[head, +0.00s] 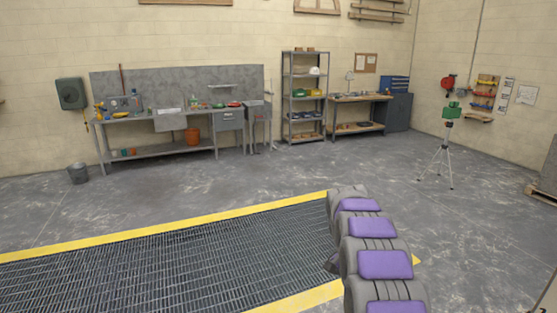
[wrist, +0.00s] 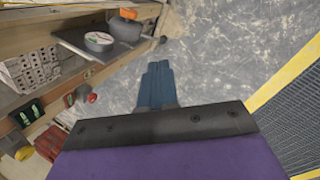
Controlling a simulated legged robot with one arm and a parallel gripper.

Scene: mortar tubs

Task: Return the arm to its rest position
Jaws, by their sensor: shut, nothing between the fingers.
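My gripper (wrist: 158,66) shows in the wrist view as blue-grey fingers beyond a dark bracket and a purple cover. The fingers are together, with nothing between them. They are over bare grey floor in that picture, apart from the shelving at the left. In the head view, my arm (head: 384,265), grey with purple panels, shows at the lower right beside the floor grating. I cannot make out the fingers in the head view.
A wooden shelf unit (wrist: 92,75) with a perforated block (wrist: 30,70) and a dark container (wrist: 124,28) is left of my gripper. A yellow-edged grating (head: 180,265) lies in the floor. A workbench (head: 170,118), shelves (head: 304,100) and tripod (head: 446,145) stand farther back. Floor between is clear.

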